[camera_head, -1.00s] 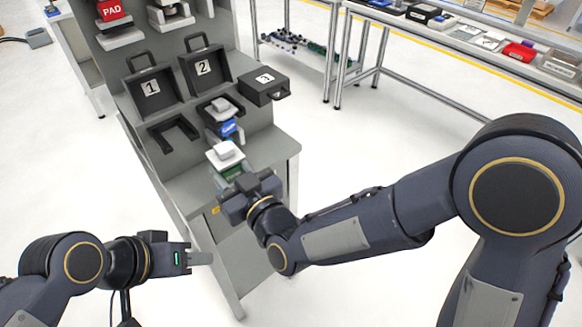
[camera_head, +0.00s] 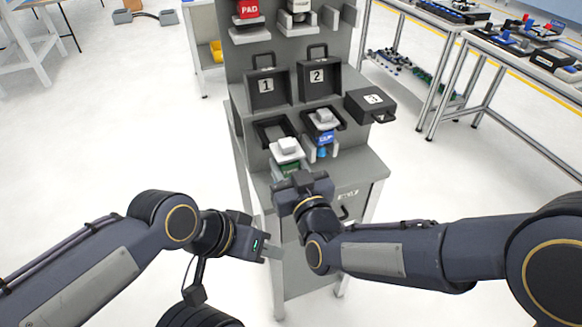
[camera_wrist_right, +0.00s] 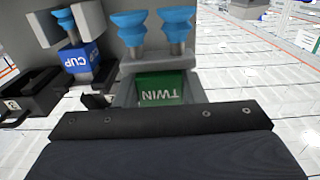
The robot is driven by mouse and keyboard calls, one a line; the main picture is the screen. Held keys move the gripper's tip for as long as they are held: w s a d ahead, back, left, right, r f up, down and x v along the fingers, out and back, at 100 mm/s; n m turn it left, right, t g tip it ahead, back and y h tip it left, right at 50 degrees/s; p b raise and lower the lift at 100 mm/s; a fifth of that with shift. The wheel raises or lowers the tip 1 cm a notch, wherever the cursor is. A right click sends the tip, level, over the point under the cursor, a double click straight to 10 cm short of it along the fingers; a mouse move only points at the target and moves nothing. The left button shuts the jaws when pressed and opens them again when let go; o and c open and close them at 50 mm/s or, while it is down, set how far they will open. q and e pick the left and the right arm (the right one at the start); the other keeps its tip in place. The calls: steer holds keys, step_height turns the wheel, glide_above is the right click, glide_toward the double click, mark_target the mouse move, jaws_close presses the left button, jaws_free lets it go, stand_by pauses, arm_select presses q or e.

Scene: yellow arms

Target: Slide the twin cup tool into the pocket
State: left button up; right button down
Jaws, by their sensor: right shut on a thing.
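The twin cup tool (camera_head: 287,150) has a pale grey top and a green label. My right gripper (camera_head: 300,183) is shut on it, above the front of the grey stand. In the right wrist view the tool (camera_wrist_right: 160,90) shows its green TWIN label upside down and two blue suction cups. The open black pocket (camera_head: 270,132) below lid 1 looks empty; the tool is just in front of it, and I cannot tell whether they touch. My left gripper (camera_head: 272,252) is empty beside the stand's front; its finger gap is hidden.
A blue-labelled CUP tool (camera_head: 324,128) sits in the pocket below open lid 2 (camera_head: 318,78). Lid 1 (camera_head: 267,88) is open. A red PAD tool (camera_head: 248,11) is on the upper shelf. Laden tables stand at the right.

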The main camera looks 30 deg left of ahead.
steer(key=shift+w+a+r+b, duration=0.1)
steer(key=shift+w+a+b, duration=0.1)
steer(key=shift+b, duration=0.25)
stand_by(0.5)
steer(key=shift+b, duration=0.4)
steer(key=shift+w+a, duration=0.1)
stand_by(0.5)
steer(key=shift+b+x, duration=0.5)
steer(key=shift+x, duration=1.35)
steer(key=shift+w+a, duration=0.2)
steer(key=shift+a, duration=0.1)
steer(key=shift+x, duration=1.15)
